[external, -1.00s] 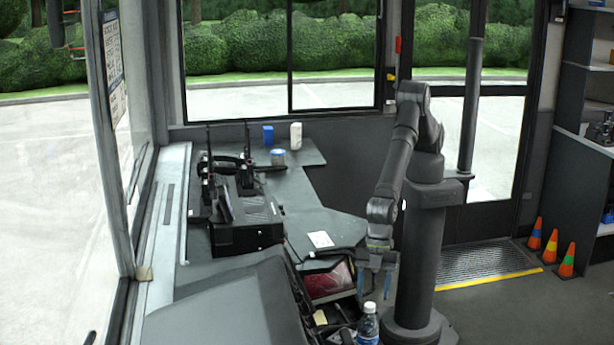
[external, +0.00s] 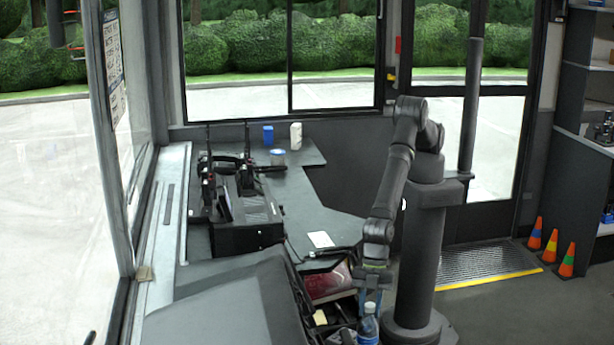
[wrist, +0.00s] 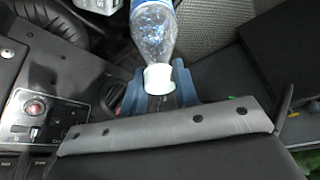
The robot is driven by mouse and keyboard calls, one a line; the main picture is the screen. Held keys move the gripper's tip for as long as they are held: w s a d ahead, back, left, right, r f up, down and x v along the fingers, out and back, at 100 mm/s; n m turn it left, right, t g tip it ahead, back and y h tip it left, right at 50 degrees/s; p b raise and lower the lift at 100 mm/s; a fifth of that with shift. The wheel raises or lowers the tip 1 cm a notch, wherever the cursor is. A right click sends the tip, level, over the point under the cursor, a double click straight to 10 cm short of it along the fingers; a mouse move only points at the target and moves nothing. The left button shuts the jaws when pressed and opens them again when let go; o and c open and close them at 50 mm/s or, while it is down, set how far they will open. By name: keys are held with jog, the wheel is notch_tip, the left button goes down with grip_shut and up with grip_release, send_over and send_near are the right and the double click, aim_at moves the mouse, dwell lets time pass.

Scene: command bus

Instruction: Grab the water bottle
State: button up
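The water bottle (external: 368,326) is clear with a blue label and a white cap, and stands upright at the bottom of the external view. In the wrist view the bottle (wrist: 153,32) shows at top centre, its cap pointing toward my gripper. The bottle's lower part is cut off in the external view.
A console (external: 235,235) with black radio equipment stands left of my arm. A dark open case with a red panel (external: 328,282) lies close to the bottle. A blue can (external: 268,135) and white bottle (external: 296,135) stand farther back. Traffic cones (external: 567,260) stand right.

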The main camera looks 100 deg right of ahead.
grip_shut()
jog(key=shift+r, duration=0.1)
